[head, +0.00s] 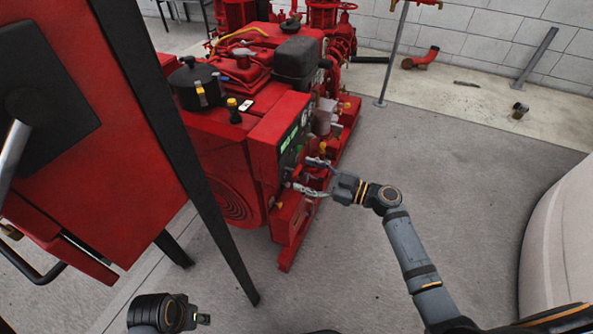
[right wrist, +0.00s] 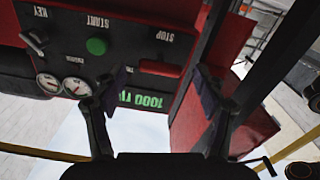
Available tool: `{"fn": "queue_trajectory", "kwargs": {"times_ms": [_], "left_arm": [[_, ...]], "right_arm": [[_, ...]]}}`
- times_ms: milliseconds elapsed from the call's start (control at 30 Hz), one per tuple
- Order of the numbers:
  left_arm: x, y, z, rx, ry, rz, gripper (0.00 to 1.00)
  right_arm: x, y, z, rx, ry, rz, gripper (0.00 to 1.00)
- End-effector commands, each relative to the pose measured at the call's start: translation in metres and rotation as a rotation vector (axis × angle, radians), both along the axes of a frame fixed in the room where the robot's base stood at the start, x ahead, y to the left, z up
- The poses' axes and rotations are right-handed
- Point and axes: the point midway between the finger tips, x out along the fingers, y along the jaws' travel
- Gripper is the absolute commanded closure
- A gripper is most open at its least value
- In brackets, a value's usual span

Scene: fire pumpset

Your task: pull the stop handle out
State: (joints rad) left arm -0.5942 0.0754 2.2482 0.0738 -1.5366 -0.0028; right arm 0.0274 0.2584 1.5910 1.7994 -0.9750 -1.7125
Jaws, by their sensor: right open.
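The control panel (head: 289,140) is on the red pump engine's end. It shows upside down in the right wrist view (right wrist: 75,62). A red bar-like piece (right wrist: 160,68), apparently the stop handle, lies near the STOP lettering (right wrist: 163,37), between my right gripper's fingers in the picture. My right gripper (head: 309,176) is open in front of the panel. Its two fingers (right wrist: 158,88) stand apart with nothing held between them; I cannot tell how close they are to the handle. My left arm's end (head: 168,314) shows at the bottom; its finger opening is unclear.
A green START button (right wrist: 96,46), two gauges (right wrist: 60,84) and a green display (right wrist: 142,99) share the panel. A large red cabinet (head: 85,150) on dark legs stands at left. A pale rounded tank (head: 560,240) is at right. The grey floor (head: 330,280) between is clear.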

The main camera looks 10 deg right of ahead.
Motion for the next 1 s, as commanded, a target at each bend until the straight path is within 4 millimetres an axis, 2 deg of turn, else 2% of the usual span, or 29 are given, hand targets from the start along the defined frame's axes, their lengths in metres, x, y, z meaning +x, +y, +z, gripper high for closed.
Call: {"fn": "queue_trajectory", "kwargs": {"times_ms": [100,200,533,1000], "left_arm": [[0.001,0.001,0.001,0.003,0.003,0.001,0.60],[0.001,0.001,-0.003,0.003,0.004,0.002,0.60],[0.002,0.001,-0.004,0.004,-0.001,0.002,0.60],[0.002,0.001,-0.004,0.003,0.002,0.002,0.60]], "right_arm": [[0.011,0.017,0.001,0.003,-0.001,0.000,0.29],[0.016,0.024,0.000,0.002,0.001,0.000,0.29],[0.019,0.028,-0.001,-0.002,0.001,0.000,0.29],[0.019,0.028,-0.001,-0.001,0.002,-0.001,0.93]]}}
